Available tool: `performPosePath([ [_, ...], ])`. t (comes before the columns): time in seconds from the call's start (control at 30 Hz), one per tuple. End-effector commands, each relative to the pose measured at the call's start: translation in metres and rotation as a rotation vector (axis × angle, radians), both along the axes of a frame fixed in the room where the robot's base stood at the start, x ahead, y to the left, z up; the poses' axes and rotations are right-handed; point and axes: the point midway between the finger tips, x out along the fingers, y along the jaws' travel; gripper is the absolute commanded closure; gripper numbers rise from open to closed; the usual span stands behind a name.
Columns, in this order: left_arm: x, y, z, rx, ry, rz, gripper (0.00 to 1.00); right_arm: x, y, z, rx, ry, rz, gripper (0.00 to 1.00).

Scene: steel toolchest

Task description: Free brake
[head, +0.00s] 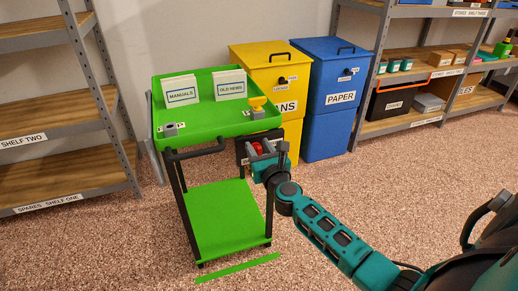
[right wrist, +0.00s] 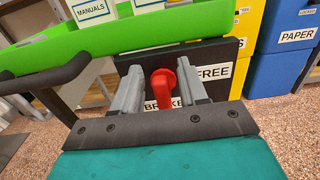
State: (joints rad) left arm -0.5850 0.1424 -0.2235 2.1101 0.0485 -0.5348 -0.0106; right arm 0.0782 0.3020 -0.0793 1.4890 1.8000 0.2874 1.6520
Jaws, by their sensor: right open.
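The brake is a red handle (right wrist: 163,90) on a black plate (right wrist: 133,62) at the end of the green cart (head: 208,133). In the right wrist view its red lever hangs down over the "BRAKE" label (right wrist: 151,105). The "FREE" label (right wrist: 212,73) is on the plate to the right of the handle. My right gripper (right wrist: 160,84) is open, with one finger on each side of the red handle; I cannot tell whether either touches it. In the head view the red handle (head: 257,147) is partly hidden by this gripper. My left gripper is out of view.
The cart's black push bar (head: 195,152) is left of the gripper. On the cart top stand a "MANUALS" box (head: 180,90) and an "OLD NEWS" box (head: 230,85). Yellow (head: 265,60) and blue (head: 325,70) bins stand behind. Shelves flank them. A green strip (head: 238,267) lies on the floor.

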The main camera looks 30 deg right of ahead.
Motion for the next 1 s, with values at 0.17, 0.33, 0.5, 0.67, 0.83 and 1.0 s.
performPosePath([
  [0.17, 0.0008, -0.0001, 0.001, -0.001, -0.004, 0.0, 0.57, -0.0002, -0.0001, 0.0002, 0.0, 0.0, 0.0, 0.68],
  [0.33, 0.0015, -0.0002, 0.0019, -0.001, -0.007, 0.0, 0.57, -0.0003, 0.0, 0.0002, 0.0, -0.001, 0.0, 0.84],
  [0.5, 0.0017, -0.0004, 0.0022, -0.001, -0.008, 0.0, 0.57, -0.0003, 0.0, 0.0002, 0.0, -0.001, 0.0, 1.0],
  [0.67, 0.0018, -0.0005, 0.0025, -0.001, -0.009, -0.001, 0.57, -0.0004, 0.0001, 0.0002, -0.001, -0.001, 0.0, 1.0],
  [0.83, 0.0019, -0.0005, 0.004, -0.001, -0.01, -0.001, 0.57, -0.0003, 0.0006, 0.0004, -0.02, 0.005, 0.0, 1.0],
  [1.0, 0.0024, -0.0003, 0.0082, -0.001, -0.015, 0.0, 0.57, 0.0, 0.0018, 0.0008, -0.086, 0.022, -0.001, 1.0],
])
